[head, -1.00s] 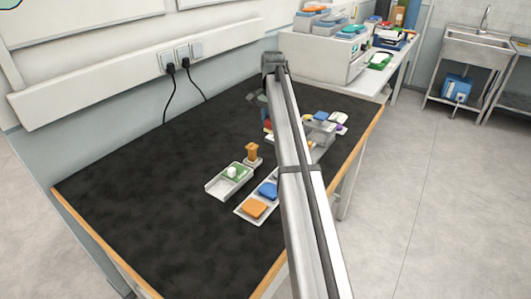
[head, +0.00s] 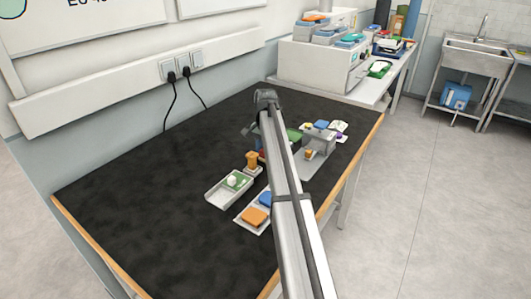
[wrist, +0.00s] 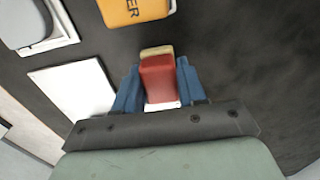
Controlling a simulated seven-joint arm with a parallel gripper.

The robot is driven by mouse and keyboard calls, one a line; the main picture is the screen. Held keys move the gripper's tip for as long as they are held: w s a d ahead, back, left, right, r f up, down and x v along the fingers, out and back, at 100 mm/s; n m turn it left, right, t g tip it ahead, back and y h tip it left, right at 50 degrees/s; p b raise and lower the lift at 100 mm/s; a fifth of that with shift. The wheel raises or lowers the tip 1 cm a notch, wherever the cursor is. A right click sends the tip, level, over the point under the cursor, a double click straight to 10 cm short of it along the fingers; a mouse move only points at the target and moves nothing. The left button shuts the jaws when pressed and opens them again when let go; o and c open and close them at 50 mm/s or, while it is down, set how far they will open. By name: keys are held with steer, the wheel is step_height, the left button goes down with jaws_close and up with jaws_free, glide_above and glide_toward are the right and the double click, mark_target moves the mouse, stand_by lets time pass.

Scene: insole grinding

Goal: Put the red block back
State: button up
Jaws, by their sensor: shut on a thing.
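The red block (wrist: 158,78) with a pale yellow far end sits between the two blue fingers of my gripper (wrist: 156,88) in the wrist view. The gripper is shut on it, over the dark tabletop. In the head view the gripper end is mostly hidden by my arm, and only a bit of red (head: 262,154) shows near it. A bare white square plate (wrist: 72,96) lies left of the block in the wrist view. I cannot tell how high the block is above the table.
An orange lettered piece (wrist: 136,10) is ahead in the wrist view, with a grey-white tray (wrist: 45,38) at upper left. In the head view, a white tray (head: 216,196), an orange post (head: 252,160) and an orange block (head: 255,216) stand nearby. The table's left side is clear.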

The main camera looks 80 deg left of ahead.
steer(key=shift+f, duration=0.3)
steer(key=shift+f, duration=0.1)
steer(key=o, duration=1)
step_height(320, 180, up, 12)
steer(key=shift+r, duration=0.15)
